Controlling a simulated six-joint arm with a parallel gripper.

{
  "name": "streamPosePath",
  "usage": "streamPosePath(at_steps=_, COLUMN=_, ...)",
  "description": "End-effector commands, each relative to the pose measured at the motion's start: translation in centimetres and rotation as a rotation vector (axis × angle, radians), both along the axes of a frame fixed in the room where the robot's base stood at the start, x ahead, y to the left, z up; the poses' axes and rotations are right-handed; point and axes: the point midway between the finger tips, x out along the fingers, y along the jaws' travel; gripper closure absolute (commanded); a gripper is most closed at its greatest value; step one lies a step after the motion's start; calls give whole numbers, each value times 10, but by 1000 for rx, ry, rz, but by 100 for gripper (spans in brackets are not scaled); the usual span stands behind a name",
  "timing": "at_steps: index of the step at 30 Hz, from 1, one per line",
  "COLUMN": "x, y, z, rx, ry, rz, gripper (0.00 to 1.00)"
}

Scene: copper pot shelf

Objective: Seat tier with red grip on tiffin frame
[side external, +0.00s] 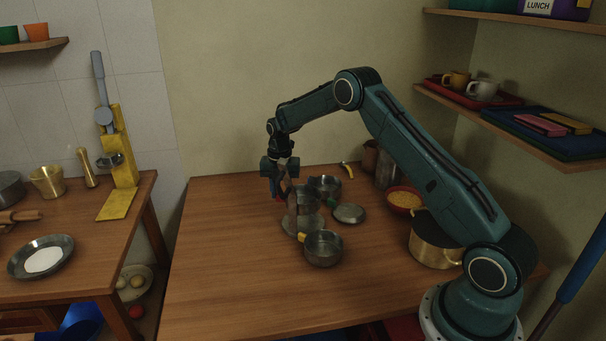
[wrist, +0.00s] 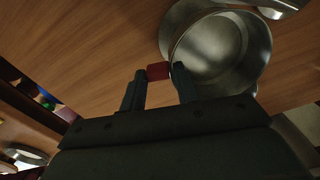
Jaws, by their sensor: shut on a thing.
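The tier with the red grip is a round steel bowl; it shows open side up in the wrist view (wrist: 222,50). Its red grip (wrist: 158,71) sits between the fingertips of my gripper (wrist: 159,84), which is shut on it. In the side view my gripper (side external: 277,190) is at the left of the tiffin frame (side external: 292,224), a steel stand on the table. The held tier is at the frame's upper part there, partly hidden by the gripper and upright. I cannot tell whether it touches the frame.
A steel tier with a yellow grip (side external: 323,249) stands in front of the frame. A brass pot (side external: 434,246) stands farther right. The table's left front is clear.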

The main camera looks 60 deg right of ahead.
Motion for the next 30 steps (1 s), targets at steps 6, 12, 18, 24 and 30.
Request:
streamPosePath(at_steps=6, x=0, y=0, z=-13, rx=0, ry=1, rz=0, gripper=94)
streamPosePath(at_steps=12, x=0, y=0, z=-24, rx=-1, ry=1, rz=0, gripper=94)
streamPosePath(at_steps=18, x=0, y=0, z=-35, rx=0, ry=0, rz=0, gripper=94)
streamPosePath(at_steps=24, x=0, y=0, z=-46, rx=0, ry=0, rz=0, gripper=94)
streamPosePath(at_steps=30, x=0, y=0, z=-56, rx=0, ry=0, rz=0, gripper=94)
